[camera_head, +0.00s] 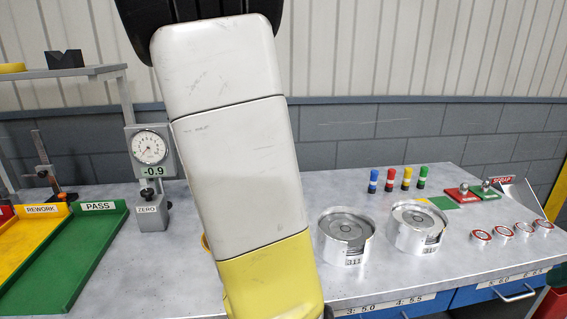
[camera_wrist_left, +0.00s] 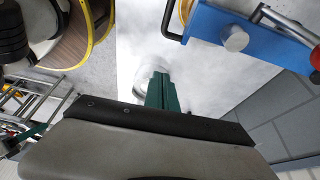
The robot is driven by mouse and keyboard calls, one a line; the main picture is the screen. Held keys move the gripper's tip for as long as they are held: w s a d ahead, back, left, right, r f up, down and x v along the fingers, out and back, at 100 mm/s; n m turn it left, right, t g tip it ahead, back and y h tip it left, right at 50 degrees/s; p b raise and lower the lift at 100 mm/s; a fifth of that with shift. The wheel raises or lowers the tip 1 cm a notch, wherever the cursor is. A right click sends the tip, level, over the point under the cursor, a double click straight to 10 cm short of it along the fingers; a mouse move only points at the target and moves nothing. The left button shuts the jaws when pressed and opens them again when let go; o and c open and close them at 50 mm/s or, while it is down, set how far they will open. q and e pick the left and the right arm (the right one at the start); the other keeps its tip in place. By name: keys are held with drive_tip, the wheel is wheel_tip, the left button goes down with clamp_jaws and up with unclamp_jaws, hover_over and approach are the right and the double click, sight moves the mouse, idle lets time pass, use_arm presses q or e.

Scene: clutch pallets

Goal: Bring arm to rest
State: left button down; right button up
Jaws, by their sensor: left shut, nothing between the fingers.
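A white and yellow link of my arm (camera_head: 240,150) fills the middle of the head view, from the top edge to the bottom. It hides the centre of the workbench (camera_head: 185,270). No gripper fingers show in the head view. In the left wrist view, my left gripper (camera_wrist_left: 162,78) shows as dark green fingers beyond a grey and black housing. The fingers are together, with nothing held between them. My right gripper is not in view.
Left are a dial gauge (camera_head: 150,150), a green PASS tray (camera_head: 75,250) and a yellow REWORK tray (camera_head: 35,235). Right are two metal cylinders (camera_head: 345,240) (camera_head: 418,228), coloured pegs (camera_head: 406,178), small rings (camera_head: 503,231) and a SCRAP chute (camera_head: 520,195). A blue-framed device (camera_wrist_left: 245,38) shows in the left wrist view.

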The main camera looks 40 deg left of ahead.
use_arm(q)
drive_tip(key=w+d+f+n+t, duration=0.1)
drive_tip(key=d+n, duration=0.3)
drive_tip(key=d, duration=1.1)
drive_tip(key=d+f+n+t, duration=0.1)
drive_tip(key=d+n, duration=0.3)
drive_tip(key=d, duration=1.2)
drive_tip(key=shift+w+t+y, duration=0.4)
drive_tip(key=shift+t, duration=0.2)
drive_tip(key=shift+f, duration=0.1)
